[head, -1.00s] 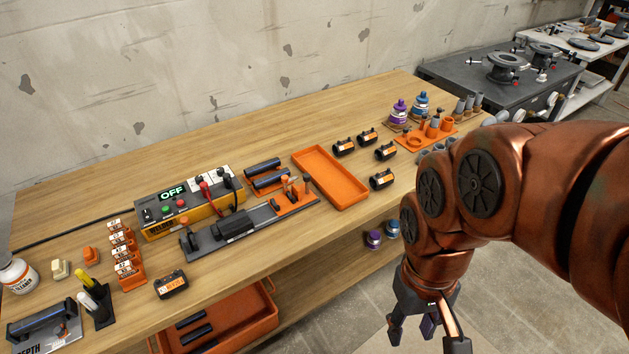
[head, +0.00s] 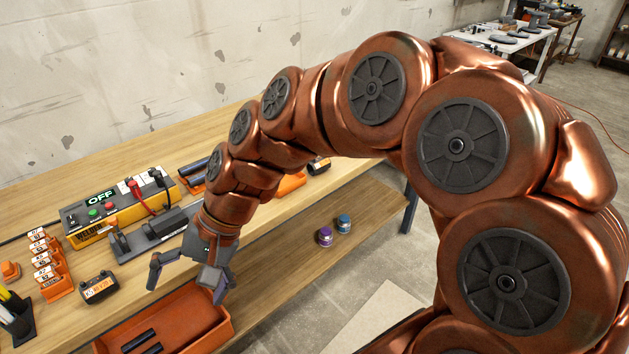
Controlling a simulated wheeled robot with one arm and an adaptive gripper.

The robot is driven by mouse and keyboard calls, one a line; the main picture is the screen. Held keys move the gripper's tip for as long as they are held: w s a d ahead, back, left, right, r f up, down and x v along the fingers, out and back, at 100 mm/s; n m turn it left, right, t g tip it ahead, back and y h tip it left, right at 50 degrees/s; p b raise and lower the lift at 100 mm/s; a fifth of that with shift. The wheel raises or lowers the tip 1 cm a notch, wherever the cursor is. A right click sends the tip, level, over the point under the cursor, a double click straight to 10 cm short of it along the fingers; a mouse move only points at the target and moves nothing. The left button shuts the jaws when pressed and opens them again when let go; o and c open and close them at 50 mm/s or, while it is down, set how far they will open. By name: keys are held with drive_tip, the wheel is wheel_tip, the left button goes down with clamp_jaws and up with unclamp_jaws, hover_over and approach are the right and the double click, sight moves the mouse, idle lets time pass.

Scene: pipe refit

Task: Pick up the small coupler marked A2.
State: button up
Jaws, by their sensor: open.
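A black coupler with an orange-and-white label (head: 100,288) lies on the bench at the left, beside the orange tag rack. Its marking is too small to read. Another black coupler (head: 318,166) is partly visible behind my arm, on the right part of the bench; its label cannot be read. Other couplers in that area are hidden by my arm. My gripper (head: 187,288) is open and empty, pointing down near the bench's front edge, to the right of the left coupler and apart from it.
The welder box (head: 115,212) reading OFF and a dark clamp fixture (head: 150,235) stand behind my gripper. Purple (head: 325,237) and blue (head: 344,223) containers sit on the lower shelf.

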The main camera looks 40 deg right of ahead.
sight(321, 161)
drive_tip(key=w+d+f+m+t+y+b, duration=0.3)
drive_tip(key=w+d+m+t+b, duration=0.85)
drive_tip(key=w+d, duration=0.65)
drive_tip(key=d+f+m+t+h+b, duration=0.1)
drive_tip(key=d+f+m+h+b, duration=0.1)
drive_tip(key=d+m, duration=0.4)
drive_tip(key=s+d+f+m+t+h+b, duration=0.1)
drive_tip(key=d+f+m+h, duration=0.4)
drive_tip(key=d, duration=1.1)
drive_tip(key=s+d+f+m+t+h+b, duration=0.1)
drive_tip(key=d+f+m+t+h+b, duration=0.2)
drive_tip(key=d+m, duration=0.5)
drive_tip(key=shift+s+d+f+h+b, duration=0.15)
drive_tip(key=shift+d+h+b, duration=0.1)
drive_tip(key=shift+d, duration=0.7)
drive_tip(key=shift+d+f+h+b, duration=0.1)
drive_tip(key=shift+d+h+b, duration=0.15)
drive_tip(key=shift+d, duration=0.65)
drive_tip(key=shift+w+d+r+b, duration=0.15)
drive_tip(key=shift+w+b, duration=0.15)
drive_tip(key=shift+w, duration=0.95)
drive_tip(key=shift+w+r+b, duration=0.1)
drive_tip(key=shift+w+b, duration=0.2)
drive_tip(key=shift+w, duration=1)
drive_tip(key=shift+w+d+r+b, duration=0.15)
drive_tip(key=shift+w+b, duration=0.15)
drive_tip(key=shift+w, duration=0.95)
drive_tip(key=shift+c, duration=0.2)
drive_tip(key=c, duration=1.2)
